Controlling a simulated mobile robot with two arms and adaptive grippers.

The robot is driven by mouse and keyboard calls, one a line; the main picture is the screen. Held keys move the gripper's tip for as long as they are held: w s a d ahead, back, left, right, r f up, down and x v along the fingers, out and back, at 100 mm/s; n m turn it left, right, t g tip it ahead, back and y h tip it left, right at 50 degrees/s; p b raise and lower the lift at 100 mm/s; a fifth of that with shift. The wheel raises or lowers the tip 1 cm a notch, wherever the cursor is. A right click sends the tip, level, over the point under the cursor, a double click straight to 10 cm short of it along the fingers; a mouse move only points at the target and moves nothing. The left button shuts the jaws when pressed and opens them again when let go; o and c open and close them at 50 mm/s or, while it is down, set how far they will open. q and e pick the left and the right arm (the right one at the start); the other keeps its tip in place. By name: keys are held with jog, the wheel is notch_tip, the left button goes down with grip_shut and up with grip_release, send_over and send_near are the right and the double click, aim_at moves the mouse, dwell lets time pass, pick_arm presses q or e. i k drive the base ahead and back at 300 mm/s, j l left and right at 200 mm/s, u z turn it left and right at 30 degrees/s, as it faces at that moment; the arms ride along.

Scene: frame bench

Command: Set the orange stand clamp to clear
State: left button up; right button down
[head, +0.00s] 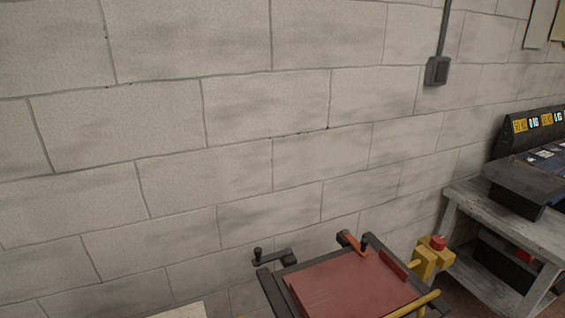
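An orange clamp bar (352,242) shows in the head view at the far edge of a dark-framed stand, low in the picture. It lies at a slant, and its inner end reaches the far edge of a dull red panel (345,285). A dark post stands right beside it. A black clamp arm with a knob (275,257) sits at the stand's far left corner. The near part of the stand is cut off by the bottom edge. Neither of my grippers is in view.
A yellow post box with a red button (434,250) stands right of the stand. A grey bench (495,225) with a dark machine (535,165) is at the right. A block wall (180,150) closes off the back. A pale surface (183,311) shows at the bottom left.

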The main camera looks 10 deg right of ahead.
aim_at(361, 248)
jog(key=l+z, duration=0.25)
jog(key=l, duration=1.15)
jog(key=i, duration=0.1)
